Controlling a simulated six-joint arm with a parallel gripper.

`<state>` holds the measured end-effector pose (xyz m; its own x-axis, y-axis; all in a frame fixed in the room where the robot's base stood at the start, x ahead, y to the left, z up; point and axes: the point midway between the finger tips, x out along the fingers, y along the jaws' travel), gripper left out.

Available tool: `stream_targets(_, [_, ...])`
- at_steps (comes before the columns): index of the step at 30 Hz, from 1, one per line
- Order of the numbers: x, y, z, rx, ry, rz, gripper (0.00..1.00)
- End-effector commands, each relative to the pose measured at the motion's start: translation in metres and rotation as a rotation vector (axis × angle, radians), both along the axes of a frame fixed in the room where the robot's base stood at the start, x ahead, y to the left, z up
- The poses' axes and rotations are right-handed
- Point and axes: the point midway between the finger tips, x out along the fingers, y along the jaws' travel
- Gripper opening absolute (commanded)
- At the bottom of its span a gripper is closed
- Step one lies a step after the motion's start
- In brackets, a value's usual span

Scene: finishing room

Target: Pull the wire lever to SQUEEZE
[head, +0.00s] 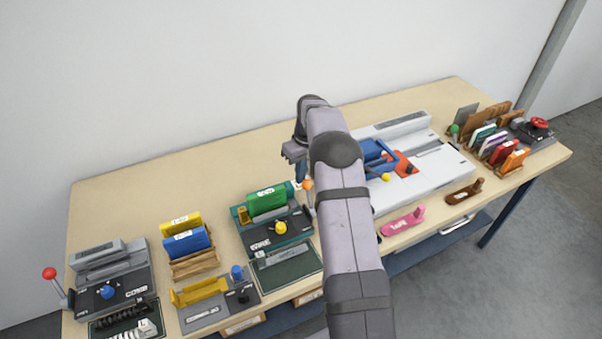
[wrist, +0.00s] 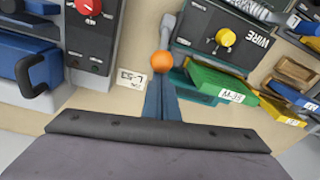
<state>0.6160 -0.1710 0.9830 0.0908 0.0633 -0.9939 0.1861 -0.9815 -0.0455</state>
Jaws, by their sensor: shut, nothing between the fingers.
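The wire machine (head: 283,232) stands at the front middle of the bench. It is dark, with a yellow knob and a WIRE label that also reads in the wrist view (wrist: 205,25). The wire lever is a grey shaft with an orange ball (wrist: 162,62) at the machine's side; the ball also shows in the head view (head: 307,185). My gripper (wrist: 160,86) is shut and empty, its fingertips close to the ball. I cannot tell whether they touch it. In the head view my gripper (head: 301,170) is partly hidden by my arm. No SQUEEZE mark is readable.
A label card (wrist: 131,79) lies left of my fingers. A dark panel with a red knob (wrist: 90,6) and a blue-handled machine (head: 425,165) stand on the lever's other side. Bare bench (head: 150,185) lies behind.

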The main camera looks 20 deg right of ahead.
Motion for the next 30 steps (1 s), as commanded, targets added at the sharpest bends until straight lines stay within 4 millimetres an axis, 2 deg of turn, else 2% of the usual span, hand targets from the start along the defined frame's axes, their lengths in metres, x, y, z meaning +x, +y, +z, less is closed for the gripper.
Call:
stream_targets(19, [-0.002, -0.001, 0.0, -0.001, -0.012, -0.001, 0.0])
stream_targets(30, [-0.013, -0.001, 0.002, -0.001, -0.099, -0.001, 0.0])
